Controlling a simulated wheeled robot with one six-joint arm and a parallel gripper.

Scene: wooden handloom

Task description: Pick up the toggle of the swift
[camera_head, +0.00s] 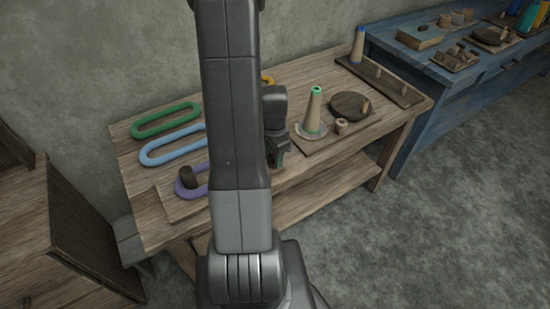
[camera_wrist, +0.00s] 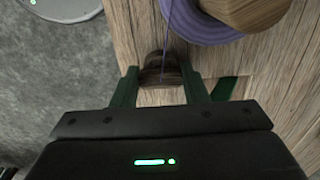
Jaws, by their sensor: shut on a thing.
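The toggle (camera_wrist: 162,68), a small dark brown wooden piece, sits between the green fingers of my gripper (camera_wrist: 160,76) in the wrist view. My gripper is shut on it, just above the wooden board. A thin purple thread runs down across the toggle. Above it in the wrist view is a purple yarn ring (camera_wrist: 200,27) around a wooden post (camera_wrist: 243,10). In the head view my gripper (camera_head: 275,155) is at the table's front part, and my arm hides much of the swift; the toggle cannot be made out there.
On the wooden table (camera_head: 330,75) lie green (camera_head: 165,119), blue (camera_head: 160,157) and purple (camera_head: 182,187) yarn loops at left. A cone with green yarn (camera_head: 314,110) and a dark disc (camera_head: 348,105) stand at right. A blue table (camera_head: 420,75) adjoins on the right.

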